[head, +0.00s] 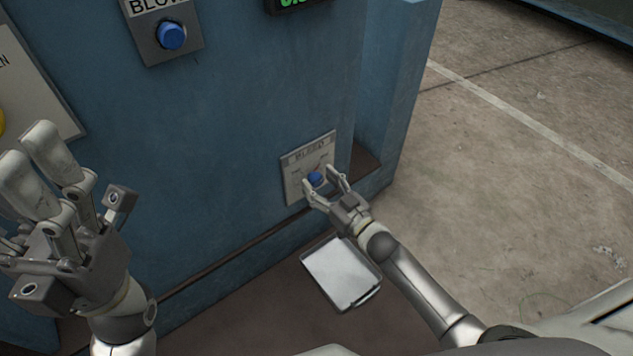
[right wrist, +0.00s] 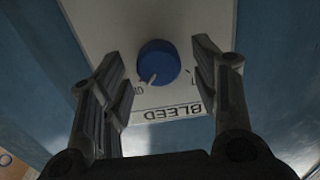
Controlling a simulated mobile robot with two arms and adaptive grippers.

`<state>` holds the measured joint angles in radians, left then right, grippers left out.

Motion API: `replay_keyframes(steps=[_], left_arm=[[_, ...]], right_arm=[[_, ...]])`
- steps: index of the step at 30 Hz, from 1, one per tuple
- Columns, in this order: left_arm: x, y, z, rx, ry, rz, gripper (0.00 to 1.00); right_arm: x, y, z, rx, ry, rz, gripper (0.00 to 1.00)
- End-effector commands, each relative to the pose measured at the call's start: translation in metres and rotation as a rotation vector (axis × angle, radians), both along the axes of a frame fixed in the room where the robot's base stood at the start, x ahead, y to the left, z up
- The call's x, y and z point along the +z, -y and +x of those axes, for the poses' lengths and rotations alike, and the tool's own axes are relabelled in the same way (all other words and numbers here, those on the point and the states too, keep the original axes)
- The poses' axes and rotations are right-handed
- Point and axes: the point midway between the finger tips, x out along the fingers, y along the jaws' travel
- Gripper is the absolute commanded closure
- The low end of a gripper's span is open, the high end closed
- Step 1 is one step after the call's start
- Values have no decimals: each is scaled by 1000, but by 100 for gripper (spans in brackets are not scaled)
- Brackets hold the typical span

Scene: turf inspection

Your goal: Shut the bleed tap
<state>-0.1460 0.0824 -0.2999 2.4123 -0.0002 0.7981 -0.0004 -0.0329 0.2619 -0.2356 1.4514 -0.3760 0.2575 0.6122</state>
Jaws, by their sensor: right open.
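The bleed tap is a round blue knob (head: 315,179) on a pale plate (head: 294,185) labelled BLEED, low on the blue housing. In the right wrist view the knob (right wrist: 158,61) has a white pointer toward the lower left, near partly readable lettering. The plate label (right wrist: 167,112) appears upside down there. My right gripper (head: 322,187) is open with its fingers on either side of the knob; I cannot tell whether they touch it. My left gripper (head: 35,145) is raised at the left, away from the tap; its finger opening is unclear.
A blue button (head: 171,36) sits on a grey plate higher up. A green display (head: 296,3) is at the top edge. A pale shallow tray (head: 342,273) lies below the tap, beside my right arm. Concrete floor (head: 530,150) at the right is clear.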

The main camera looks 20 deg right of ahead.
Motion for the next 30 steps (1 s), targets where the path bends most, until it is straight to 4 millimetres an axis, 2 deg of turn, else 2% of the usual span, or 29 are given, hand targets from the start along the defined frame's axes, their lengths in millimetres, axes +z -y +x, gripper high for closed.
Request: replay_keyframes(steps=[6,15,26,30], left_arm=[[3,1,0,1,25,2,40],[10,1,0,2,28,3,40],[10,1,0,1,28,3,40],[10,1,0,1,28,3,40]], right_arm=[[-1,-6,18,0,-1,1,44],[0,-7,20,-1,-2,0,44],[-1,-7,20,0,-2,0,89],[0,-7,19,0,-1,-4,89]])
